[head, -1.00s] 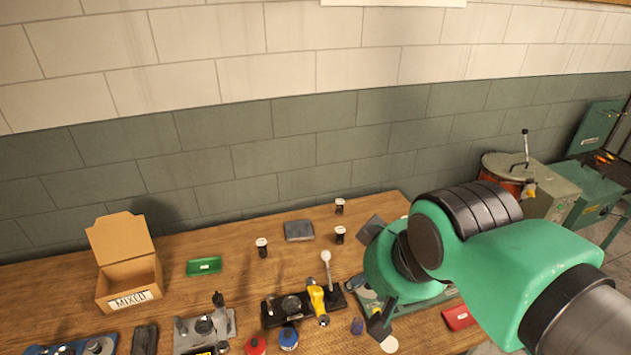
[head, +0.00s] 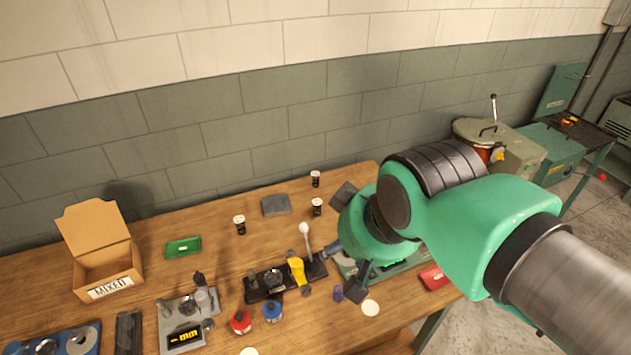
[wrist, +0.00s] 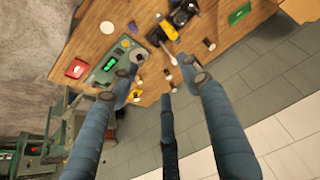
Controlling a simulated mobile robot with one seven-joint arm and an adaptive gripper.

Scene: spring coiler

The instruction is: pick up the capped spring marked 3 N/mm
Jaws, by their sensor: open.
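Three small capped cylinders, black with white bands, stand upright on the wooden table: one at the back (head: 315,178), one just in front of it (head: 317,206), and one farther left (head: 239,224). They look like the capped springs; their markings are too small to read, so I cannot tell which is 3 N/mm. My gripper (head: 346,244) is open and appears empty, right of the two right-hand cylinders in the head view. In the wrist view its fingers (wrist: 162,66) spread wide above the table's edge area.
A cardboard box marked MIXED (head: 110,289), a green tray (head: 183,247) and a dark grey pad (head: 276,205) lie on the table. A black fixture with a yellow handle (head: 297,270), a grey gauge (head: 185,318) and red (head: 240,322) and blue (head: 272,311) items stand in front. The wall is behind.

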